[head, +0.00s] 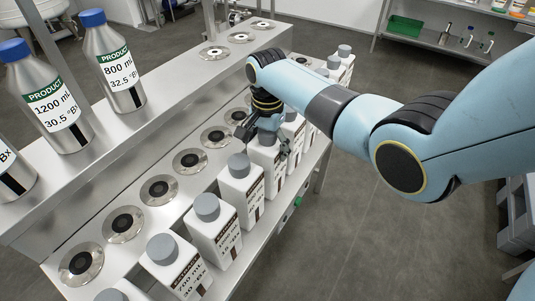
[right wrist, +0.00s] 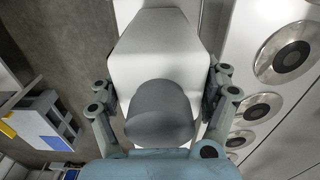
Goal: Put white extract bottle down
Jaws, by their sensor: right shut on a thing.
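My right gripper (head: 264,141) is shut on a white extract bottle (head: 267,162) with a grey cap. In the right wrist view the white extract bottle (right wrist: 160,52) fills the space between the fingers of the right gripper (right wrist: 161,88), one on each side of it. In the head view the bottle is in the row of similar white bottles along the front of the steel bench (head: 135,191), beside a neighbouring white bottle (head: 241,190). I cannot tell whether its base touches the surface. My left gripper is not in view.
More white bottles (head: 213,231) stand close on both sides in the row. Round steel ports (head: 190,161) with dark centres line the bench behind them. Silver product bottles (head: 113,65) with blue caps stand on the raised shelf. A green crate (head: 405,27) is on a rack behind.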

